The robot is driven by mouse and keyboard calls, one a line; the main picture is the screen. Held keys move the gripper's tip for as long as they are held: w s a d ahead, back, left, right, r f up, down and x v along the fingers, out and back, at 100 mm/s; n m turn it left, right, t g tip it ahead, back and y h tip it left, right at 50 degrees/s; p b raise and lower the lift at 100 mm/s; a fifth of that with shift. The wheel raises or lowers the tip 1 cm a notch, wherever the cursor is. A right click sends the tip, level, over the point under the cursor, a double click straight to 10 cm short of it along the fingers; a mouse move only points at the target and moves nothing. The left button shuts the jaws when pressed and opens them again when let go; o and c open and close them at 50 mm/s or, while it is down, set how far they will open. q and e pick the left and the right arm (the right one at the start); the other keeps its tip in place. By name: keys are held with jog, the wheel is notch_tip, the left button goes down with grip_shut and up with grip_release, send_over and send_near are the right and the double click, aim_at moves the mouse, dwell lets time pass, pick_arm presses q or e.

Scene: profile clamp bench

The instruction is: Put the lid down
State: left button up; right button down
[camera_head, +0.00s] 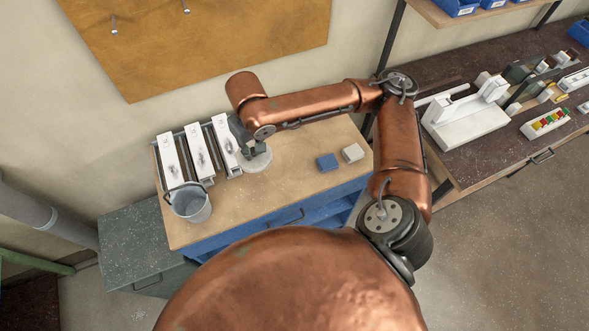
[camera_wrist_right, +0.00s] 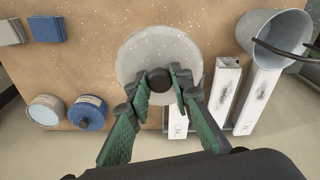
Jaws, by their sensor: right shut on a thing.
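The lid (camera_head: 258,161) is a pale grey round disc with a dark knob (camera_wrist_right: 180,74). It shows in the head view at the middle of the wooden bench top (camera_head: 300,155), right beside the white profiles. In the right wrist view the lid (camera_wrist_right: 150,52) lies flat below the gripper. My right gripper (camera_wrist_right: 173,82) has green fingers closed around the knob; it also shows in the head view (camera_head: 253,151). I cannot tell whether the lid touches the bench or is just above it. My left gripper is not in view.
Several white profiles (camera_head: 171,163) lie at the left, with a grey bucket (camera_head: 191,206) in front. A blue block (camera_head: 327,162) and a white block (camera_head: 352,153) sit right. The wrist view shows a blue jar (camera_wrist_right: 90,110) and a white-topped jar (camera_wrist_right: 47,110).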

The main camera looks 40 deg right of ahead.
jog(key=d+p, duration=0.1)
jog(key=s+d+f+p, duration=0.1)
jog(key=p, duration=0.1)
jog(key=shift+s+d+f, duration=0.1)
jog(key=shift+s, duration=0.1)
jog(key=s+d+f+n+p, duration=0.1)
jog(key=s+d+f+p, duration=0.1)
jog(key=s+d+p, duration=0.35)
jog(key=s+d+f+p, duration=0.2)
jog(key=s+p, duration=0.5)
jog(key=s, duration=0.2)
jog(key=shift+n, duration=0.3)
jog(key=w+a+f+b, duration=0.1)
jog(key=w+f+b, duration=0.2)
jog(key=w+b, duration=0.1)
jog(key=w+a+f+b, duration=0.1)
jog(key=w+f+b, duration=0.2)
jog(key=w+b, duration=0.1)
jog(key=w+f+b, duration=0.3)
jog(key=w+b, duration=0.1)
jog(key=shift+w+a+f, duration=0.15)
jog(key=shift+w+a, duration=0.15)
jog(key=shift+a, duration=0.1)
jog(key=shift+w+a+f, duration=0.1)
jog(key=shift+w+f, duration=0.4)
jog(key=shift+f, duration=1.6)
jog(key=c, duration=1.7)
grip_release()
jog(key=shift+s+f, duration=0.1)
jog(key=shift+c, duration=0.2)
